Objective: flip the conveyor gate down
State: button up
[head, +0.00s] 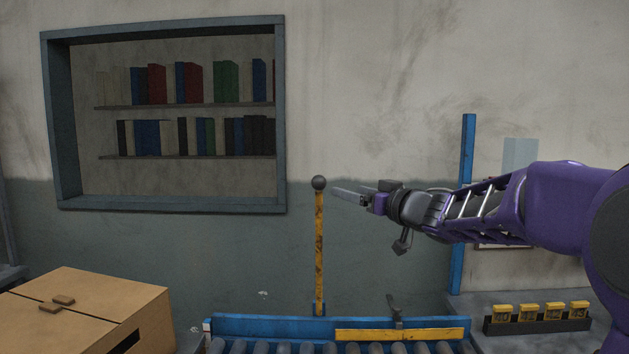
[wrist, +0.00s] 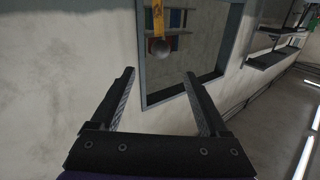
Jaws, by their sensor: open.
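The conveyor gate's worn yellow lever (head: 319,250) stands upright at the back of the roller conveyor (head: 262,325), with a dark ball knob (head: 319,183) on top. In the wrist view the knob (wrist: 159,47) and part of the yellow lever (wrist: 158,14) show ahead of the fingers, near the top. My gripper (head: 351,195) reaches in from the right in the head view, its fingers pointing left toward the knob. It is open, with nothing between the fingers (wrist: 163,88). The fingers look apart from the knob; the exact gap is hard to tell.
A cardboard box (head: 90,305) stands at the lower left. A blue post (head: 465,200) rises behind my arm. A dark rack with several yellow blocks (head: 540,312) is at the lower right. A framed recess with book shelves (head: 180,115) is in the wall behind.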

jog(key=p+x, duration=0.2)
jog(key=x, duration=1.5)
jog(key=shift+a+f, duration=0.15)
jog(key=shift+w, duration=0.1)
grip_shut()
dwell(0.7)
